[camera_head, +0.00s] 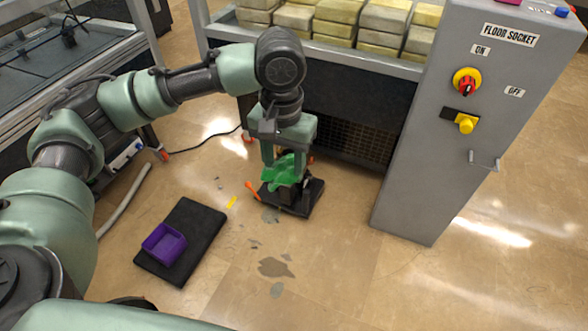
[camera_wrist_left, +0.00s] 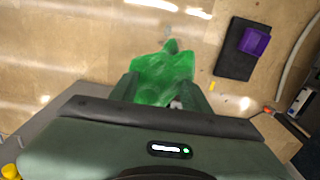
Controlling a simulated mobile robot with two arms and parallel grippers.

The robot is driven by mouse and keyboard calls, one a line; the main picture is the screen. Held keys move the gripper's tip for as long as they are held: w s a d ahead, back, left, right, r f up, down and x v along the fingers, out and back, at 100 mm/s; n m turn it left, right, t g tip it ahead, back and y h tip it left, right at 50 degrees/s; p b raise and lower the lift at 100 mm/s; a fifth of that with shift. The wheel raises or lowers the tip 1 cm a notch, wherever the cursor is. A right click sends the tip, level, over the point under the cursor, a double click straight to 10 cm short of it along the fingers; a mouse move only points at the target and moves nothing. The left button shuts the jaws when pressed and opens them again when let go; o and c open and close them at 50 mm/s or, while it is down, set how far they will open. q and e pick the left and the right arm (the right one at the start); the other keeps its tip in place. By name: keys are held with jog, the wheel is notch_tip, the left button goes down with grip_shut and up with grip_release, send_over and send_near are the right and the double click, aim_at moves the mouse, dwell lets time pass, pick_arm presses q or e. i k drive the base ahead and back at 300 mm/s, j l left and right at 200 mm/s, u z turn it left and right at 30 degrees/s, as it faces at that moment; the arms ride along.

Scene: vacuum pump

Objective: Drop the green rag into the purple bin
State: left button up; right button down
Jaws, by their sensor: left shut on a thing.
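The green rag (camera_head: 283,172) is between the fingers of my left gripper (camera_head: 283,165), which is shut on it. The rag also shows in the left wrist view (camera_wrist_left: 165,75), bunched and spread beyond the fingertips of the gripper (camera_wrist_left: 165,92). In the head view it is in front of a black device on the floor; I cannot tell whether they touch. The purple bin (camera_head: 164,244) sits on a black mat (camera_head: 195,215) to the lower left, apart from the gripper. The bin (camera_wrist_left: 254,41) is at the upper right in the left wrist view. My right gripper is not in view.
A black device (camera_head: 302,200) with an orange handle (camera_head: 252,192) stands under the gripper. Grey patches and a yellow piece (camera_head: 232,202) lie on the floor. A grey control cabinet (camera_head: 450,130) stands at right, a rack of blocks (camera_head: 350,55) behind. A hose (camera_head: 125,200) lies at left.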

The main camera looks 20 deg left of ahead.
aim_at(167, 250)
jog(key=u, duration=0.5)
jog(key=j+u, duration=0.15)
jog(key=u, duration=0.8)
jog(key=j+u, duration=0.1)
jog(key=u, duration=0.4)
